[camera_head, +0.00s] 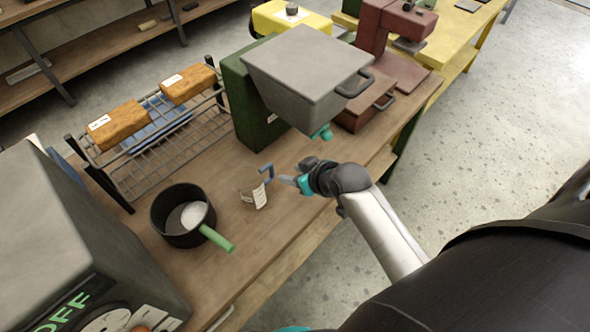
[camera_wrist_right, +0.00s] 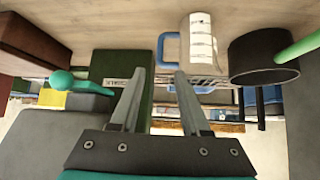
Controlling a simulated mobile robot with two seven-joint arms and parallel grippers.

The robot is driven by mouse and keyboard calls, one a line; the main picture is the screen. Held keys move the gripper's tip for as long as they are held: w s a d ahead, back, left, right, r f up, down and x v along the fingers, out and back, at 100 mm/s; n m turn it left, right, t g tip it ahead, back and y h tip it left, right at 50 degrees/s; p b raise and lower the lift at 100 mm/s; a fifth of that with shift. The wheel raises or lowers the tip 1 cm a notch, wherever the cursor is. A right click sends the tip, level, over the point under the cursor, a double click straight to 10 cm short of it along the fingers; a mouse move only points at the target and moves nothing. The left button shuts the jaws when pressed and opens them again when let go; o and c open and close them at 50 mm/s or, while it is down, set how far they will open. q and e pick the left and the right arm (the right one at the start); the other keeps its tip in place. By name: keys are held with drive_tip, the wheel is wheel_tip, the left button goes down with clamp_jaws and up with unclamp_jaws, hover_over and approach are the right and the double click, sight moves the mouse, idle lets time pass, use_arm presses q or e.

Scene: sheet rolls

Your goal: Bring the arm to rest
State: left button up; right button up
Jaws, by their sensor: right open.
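My right gripper (camera_head: 284,181) is over the wooden counter, its fingers pointing left toward a small clear or pale mug (camera_head: 250,196) with a white label and a blue handle. In the right wrist view, the right gripper (camera_wrist_right: 161,74) has its two fingers apart with nothing clearly held between them. The mug (camera_wrist_right: 200,55) stands just beyond the fingertips there, with its blue handle ahead of the gap. I cannot tell whether a finger touches it. My right arm (camera_head: 385,232) reaches in from the lower right. My left gripper is not in view.
A black pot (camera_head: 172,213) with a green handle stands left of the mug. A green machine with a grey hopper (camera_head: 308,72) stands behind the gripper. A wire rack (camera_head: 152,172) holds loaves. A grey box (camera_head: 50,235) is at left. Floor (camera_head: 465,150) at right is clear.

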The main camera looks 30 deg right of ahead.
drive_tip(key=shift+s+r, duration=0.2)
idle(0.5)
drive_tip(key=s+a+r+g+h, duration=0.1)
drive_tip(key=s+a+r+g, duration=0.15)
drive_tip(key=s, duration=0.65)
drive_tip(key=s+a+r+g+h, duration=0.1)
drive_tip(key=s+r+g, duration=0.15)
drive_tip(key=s, duration=0.75)
wheel_tip(320, 180, down, 29)
drive_tip(key=s+g+b, duration=0.2)
drive_tip(key=b, duration=0.5)
drive_tip(key=s+d+f+b, duration=0.1)
drive_tip(key=s+f+b, duration=0.2)
drive_tip(key=s+f, duration=0.4)
drive_tip(key=s+d+f+g+b, duration=0.1)
drive_tip(key=s+f+b, duration=0.2)
drive_tip(key=s+f, duration=0.4)
wheel_tip(320, 180, down, 7)
drive_tip(key=shift+s+d+r, duration=0.15)
drive_tip(key=shift+s+d, duration=0.1)
drive_tip(key=shift+s, duration=0.1)
